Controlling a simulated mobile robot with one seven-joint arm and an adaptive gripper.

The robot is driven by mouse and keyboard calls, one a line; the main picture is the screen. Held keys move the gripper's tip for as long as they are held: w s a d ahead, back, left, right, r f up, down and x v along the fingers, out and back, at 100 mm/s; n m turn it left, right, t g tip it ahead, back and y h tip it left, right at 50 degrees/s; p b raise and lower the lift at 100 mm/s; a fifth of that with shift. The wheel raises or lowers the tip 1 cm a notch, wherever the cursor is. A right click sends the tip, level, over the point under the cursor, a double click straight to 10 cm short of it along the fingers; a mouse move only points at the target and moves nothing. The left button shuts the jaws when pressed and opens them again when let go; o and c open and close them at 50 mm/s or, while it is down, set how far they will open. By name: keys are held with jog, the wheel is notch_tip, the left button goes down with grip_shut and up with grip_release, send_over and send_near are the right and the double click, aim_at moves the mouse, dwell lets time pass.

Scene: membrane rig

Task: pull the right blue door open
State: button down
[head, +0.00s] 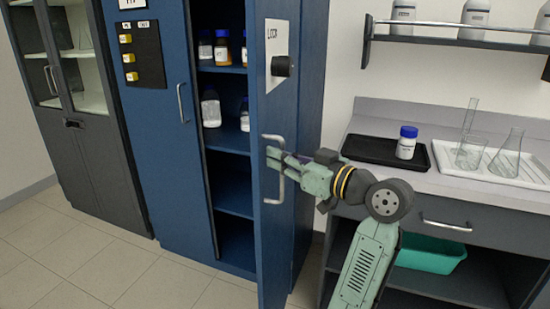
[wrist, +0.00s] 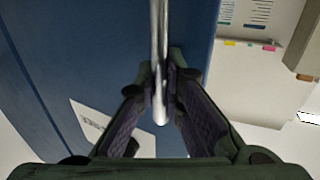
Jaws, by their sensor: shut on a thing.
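The right blue door (head: 275,205) stands partly open, swung out from the blue cabinet, with its shelves showing to the left of it. My gripper (head: 278,160) is at the handle, reaching in from the right. In the wrist view my gripper (wrist: 160,88) is shut on the handle (wrist: 158,45), which runs between its two fingers. The blue door (wrist: 75,60) fills the left and middle behind them. The left blue door (head: 155,130) is closed.
Bottles (head: 222,47) stand on the cabinet's shelves. To the right, a counter (head: 430,182) holds a black tray (head: 372,150) with a blue-capped bottle and a white tray with glassware. A teal bin (head: 430,255) sits below. Floor (head: 120,270) in front of the cabinet is clear.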

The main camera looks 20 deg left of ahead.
jog(key=shift+s, duration=0.1)
jog(key=c, duration=1.7)
grip_release()
jog(key=v, duration=1.2)
